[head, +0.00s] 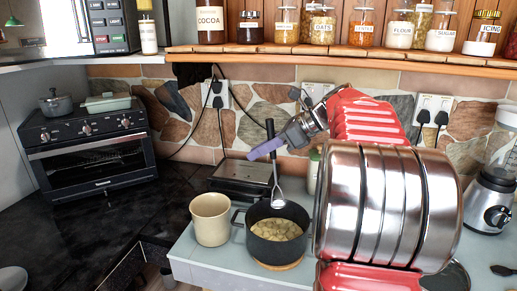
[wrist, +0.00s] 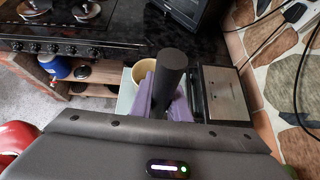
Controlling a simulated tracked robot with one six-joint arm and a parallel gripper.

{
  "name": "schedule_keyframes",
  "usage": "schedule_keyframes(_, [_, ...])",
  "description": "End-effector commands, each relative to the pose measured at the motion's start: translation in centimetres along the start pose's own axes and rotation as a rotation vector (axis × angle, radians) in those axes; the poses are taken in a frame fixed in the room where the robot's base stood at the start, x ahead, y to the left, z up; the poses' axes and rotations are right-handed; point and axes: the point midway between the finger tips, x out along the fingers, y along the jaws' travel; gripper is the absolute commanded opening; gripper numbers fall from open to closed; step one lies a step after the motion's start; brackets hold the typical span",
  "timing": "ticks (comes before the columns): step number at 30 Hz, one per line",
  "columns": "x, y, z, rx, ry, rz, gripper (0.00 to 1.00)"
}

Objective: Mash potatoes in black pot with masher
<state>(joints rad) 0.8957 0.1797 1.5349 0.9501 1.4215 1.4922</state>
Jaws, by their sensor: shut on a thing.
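The black pot (head: 245,238) stands on a round wooden mat (head: 283,266) on the pale counter, with pale potato chunks (head: 276,229) in it. My gripper (head: 266,149), with purple fingers, is shut on the black handle of the masher (head: 272,165) above the back of the pot. The masher hangs nearly upright, its metal head (head: 278,198) at the pot's back rim; I cannot tell whether it touches. In the wrist view the masher's handle (wrist: 170,72) stands between the purple fingers (wrist: 145,98). The pot is hidden there.
A cream container (head: 211,220) stands close left of the pot; it also shows in the wrist view (wrist: 144,71). A silver-topped appliance (head: 240,174) lies behind. A blender (head: 491,190) stands at right. The dark counter (head: 125,205) at left is largely clear.

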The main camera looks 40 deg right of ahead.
Motion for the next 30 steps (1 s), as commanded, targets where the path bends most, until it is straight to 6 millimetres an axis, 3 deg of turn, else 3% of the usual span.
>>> schedule_keyframes(30, [4.3,0.1,-5.6,0.002,0.0,-0.001,0.0])
